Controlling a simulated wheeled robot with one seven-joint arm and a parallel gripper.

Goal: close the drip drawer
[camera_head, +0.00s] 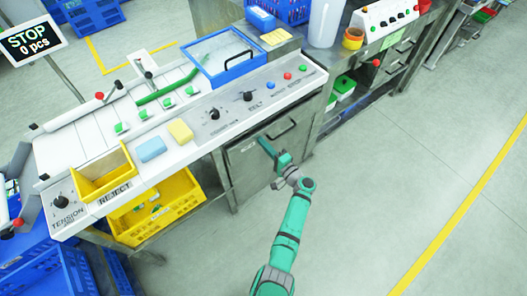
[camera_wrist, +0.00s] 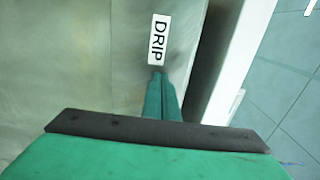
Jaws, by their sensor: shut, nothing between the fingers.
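The drip drawer's grey metal front (camera_head: 250,172) is below the white console, with a dark bar handle near its upper right. In the wrist view its front (camera_wrist: 85,70) fills the left, with a white label reading DRIP (camera_wrist: 158,40). My green gripper (camera_head: 263,141) is at the upper part of this front, left of the handle. In the wrist view the fingers (camera_wrist: 160,78) are together, empty, with their tips just below the label. I cannot tell whether they touch the metal. How far the drawer stands out is also unclear.
The white console (camera_head: 225,115) overhangs above, with knobs, buttons and a blue-framed lid (camera_head: 221,60). A yellow crate (camera_head: 157,207) stands left of the drawer. An open shelf with green boxes (camera_head: 344,88) is to the right. The floor (camera_head: 400,180) in front is clear.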

